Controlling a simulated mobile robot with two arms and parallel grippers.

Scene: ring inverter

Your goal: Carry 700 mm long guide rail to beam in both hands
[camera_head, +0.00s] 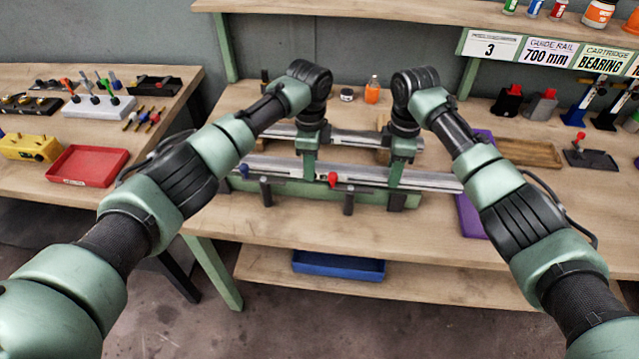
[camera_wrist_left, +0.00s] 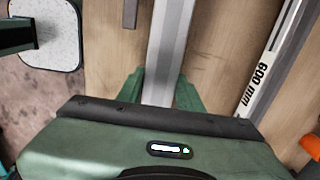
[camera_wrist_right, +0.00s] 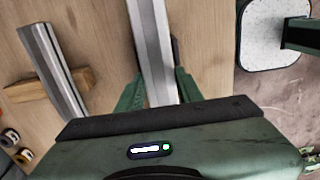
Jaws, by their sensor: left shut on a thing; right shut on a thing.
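The long grey guide rail (camera_head: 350,173) runs left to right across the middle of the bench. My left gripper (camera_head: 309,172) is shut on it left of its middle, and my right gripper (camera_head: 396,178) is shut on it further right. The rail also shows between the fingers in the left wrist view (camera_wrist_left: 170,50) and in the right wrist view (camera_wrist_right: 152,50). The green beam (camera_head: 375,197) lies along the rail's near side, with dark posts and a red knob (camera_head: 332,180). I cannot tell whether the rail touches the beam.
Another rail (camera_head: 350,137), marked 600 mm in the left wrist view (camera_wrist_left: 275,60), lies behind on wooden blocks (camera_wrist_right: 40,92). An orange bottle (camera_head: 372,90) stands at the back. A purple tray (camera_head: 470,215) is at the right, and a blue tray (camera_head: 338,266) is on the lower shelf.

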